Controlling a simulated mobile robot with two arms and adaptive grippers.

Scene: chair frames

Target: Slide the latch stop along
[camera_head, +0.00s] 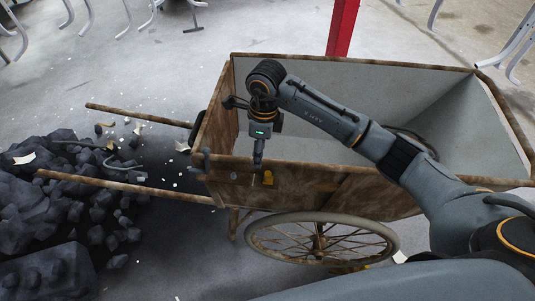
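A wooden cart (350,196) with rusty edges stands in the middle, its near side wall facing me. A small yellow piece (268,178) sits on the front part of that wall and may be the latch stop. A grey metal fitting (206,161) is at the wall's front corner. My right gripper (257,172) points down at the wall just left of the yellow piece. Its fingers look narrow and close together, but whether they are shut or touch anything is unclear. My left gripper is out of view.
The cart's handles (140,115) reach left over a heap of dark rubble (60,190) with pale scraps. A spoked wheel (320,240) stands below the near wall. A red post (343,28) and metal chair frames (150,15) are behind. The cart's bed looks empty.

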